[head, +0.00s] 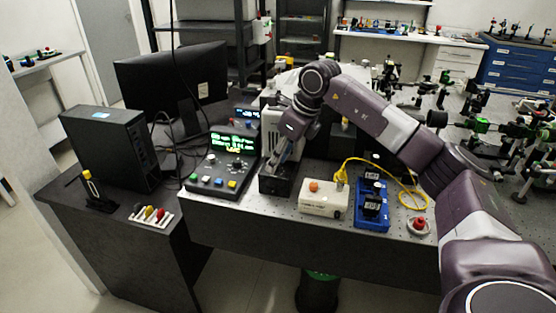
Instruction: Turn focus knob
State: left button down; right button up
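My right arm reaches in from the right, and my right gripper (281,158) points down over a small black box (275,182) near the front of the metal bench. The fingers are small and dark against the box, so I cannot tell whether they are open or touch it. No focus knob can be made out for certain; the area under the gripper is partly hidden. A dark control unit (204,172) with a lit green display, small knobs and coloured buttons stands just left of the gripper. My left gripper is not in view.
A white box (324,200) with an orange knob, a blue device (372,208) with a yellow cable (408,184), and a red button (419,224) stand right of the black box. A monitor (170,75) and computer tower (105,148) stand at left.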

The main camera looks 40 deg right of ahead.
jog(key=v, duration=1.1)
jog(key=shift+r, duration=0.35)
